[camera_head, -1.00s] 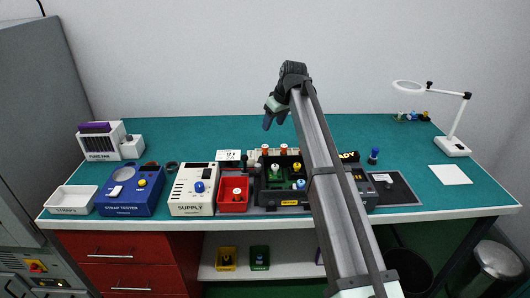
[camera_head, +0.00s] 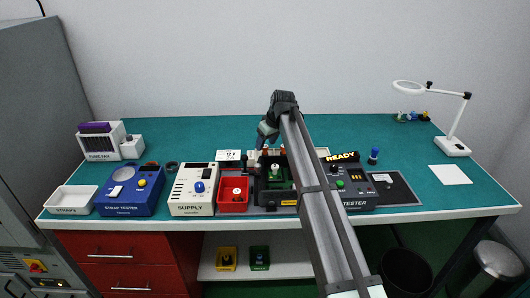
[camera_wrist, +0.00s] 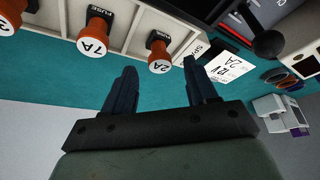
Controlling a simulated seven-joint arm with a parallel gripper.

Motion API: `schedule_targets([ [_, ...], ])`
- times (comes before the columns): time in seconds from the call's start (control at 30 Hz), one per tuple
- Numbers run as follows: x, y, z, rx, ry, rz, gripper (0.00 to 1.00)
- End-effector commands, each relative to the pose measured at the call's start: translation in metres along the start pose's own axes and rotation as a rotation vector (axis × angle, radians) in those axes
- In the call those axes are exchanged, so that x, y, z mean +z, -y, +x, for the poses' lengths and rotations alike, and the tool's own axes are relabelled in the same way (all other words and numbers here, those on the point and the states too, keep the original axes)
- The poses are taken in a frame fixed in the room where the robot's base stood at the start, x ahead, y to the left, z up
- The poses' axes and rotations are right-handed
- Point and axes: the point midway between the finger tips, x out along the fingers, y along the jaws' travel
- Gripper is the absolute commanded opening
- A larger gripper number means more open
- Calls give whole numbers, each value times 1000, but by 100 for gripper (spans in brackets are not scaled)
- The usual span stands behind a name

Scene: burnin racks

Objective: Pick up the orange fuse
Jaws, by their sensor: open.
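Several orange fuses with white tops stand in a pale rack, upside down in the wrist view. One marked 2A (camera_wrist: 160,64) lies between and just beyond my fingertips, one marked 7A (camera_wrist: 93,38) is left of it, and another (camera_wrist: 8,24) is cut by the corner. In the head view orange fuses (camera_head: 282,151) show small at the back of the bench fixture, partly hidden by my arm. My gripper (camera_wrist: 158,76) is open and empty, its two dark fingers apart; in the head view it hangs over the rack (camera_head: 264,138).
A card (camera_wrist: 230,66) reading 12V 2A lies beside the rack. A dark round knob (camera_wrist: 269,43) stands near it. In the head view, a red bin (camera_head: 233,207), a supply box (camera_head: 190,206) and a tester reading READY (camera_head: 358,188) flank the fixture.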

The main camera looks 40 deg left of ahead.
Motion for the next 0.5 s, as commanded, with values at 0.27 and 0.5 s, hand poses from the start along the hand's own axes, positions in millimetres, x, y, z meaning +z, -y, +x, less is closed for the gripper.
schedule_targets([
  [0.27,2,0,31,0,0,0,57],
  [0.5,2,1,32,1,0,0,55],
])
